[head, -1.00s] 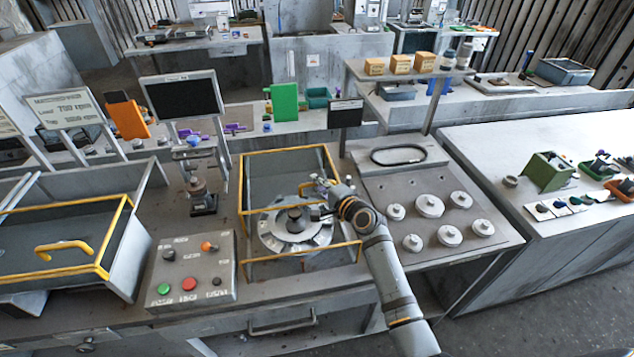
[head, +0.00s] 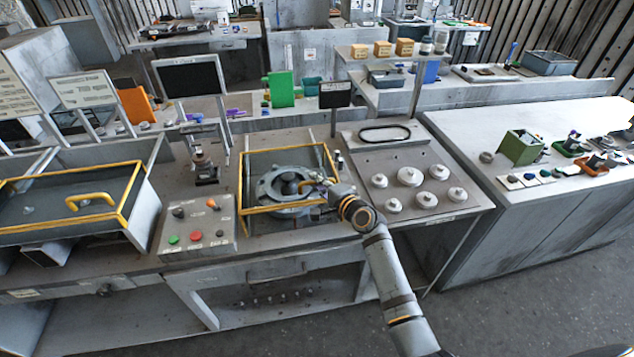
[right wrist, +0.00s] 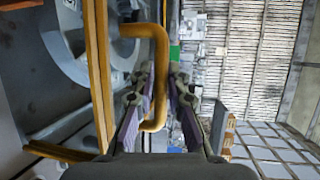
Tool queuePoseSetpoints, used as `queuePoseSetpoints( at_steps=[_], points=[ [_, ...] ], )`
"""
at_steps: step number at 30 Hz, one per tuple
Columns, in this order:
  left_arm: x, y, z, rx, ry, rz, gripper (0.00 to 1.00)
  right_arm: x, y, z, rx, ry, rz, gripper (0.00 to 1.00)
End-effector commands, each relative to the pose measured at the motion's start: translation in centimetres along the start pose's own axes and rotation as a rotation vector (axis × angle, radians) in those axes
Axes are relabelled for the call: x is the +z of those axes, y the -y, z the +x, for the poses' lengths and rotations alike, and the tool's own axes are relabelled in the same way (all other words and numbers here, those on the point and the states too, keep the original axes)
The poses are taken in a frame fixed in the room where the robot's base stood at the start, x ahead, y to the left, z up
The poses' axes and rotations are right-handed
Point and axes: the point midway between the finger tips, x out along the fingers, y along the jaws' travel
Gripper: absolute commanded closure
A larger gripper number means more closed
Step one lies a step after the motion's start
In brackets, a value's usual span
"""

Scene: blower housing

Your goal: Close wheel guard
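The wheel guard (head: 284,151) is a yellow-edged frame at the grey housing in the middle of the head view. A round metal wheel (head: 270,190) shows inside the yellow outline, and also at the upper left of the right wrist view (right wrist: 72,45). The guard's yellow bent handle (right wrist: 158,75) stands between the fingers of my right gripper (right wrist: 160,95), which are close on both sides of it. In the head view my right gripper (head: 322,186) is at the right side of the wheel and partly hides the guard. The guard's exact tilt is hard to tell. My left gripper is out of view.
A control box (head: 197,228) with coloured buttons stands left of the housing. A second yellow-edged guarded unit (head: 120,168) is farther left. A plate with several pale knobs (head: 409,176) lies to the right. A small dark screen (head: 335,95) stands behind.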

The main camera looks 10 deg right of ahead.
Motion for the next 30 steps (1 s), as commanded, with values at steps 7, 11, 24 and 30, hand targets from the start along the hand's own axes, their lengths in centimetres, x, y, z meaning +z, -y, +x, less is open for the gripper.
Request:
queuePoseSetpoints(
  at_steps=[7,11,24,30],
  points=[
    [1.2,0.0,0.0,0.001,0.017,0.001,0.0,0.0,-0.2,0.0,0.003,0.0,0.0,0.64],
    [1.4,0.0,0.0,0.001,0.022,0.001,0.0,0.0,-0.1,0.0,0.002,0.0,0.0,0.64],
    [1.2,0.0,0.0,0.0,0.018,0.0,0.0,0.0,-0.3,-7.5,0.006,0.0,-0.004,0.64],
    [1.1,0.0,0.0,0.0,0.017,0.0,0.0,0.0,-0.3,-11.1,0.005,-0.001,-0.005,0.64]
  ],
)
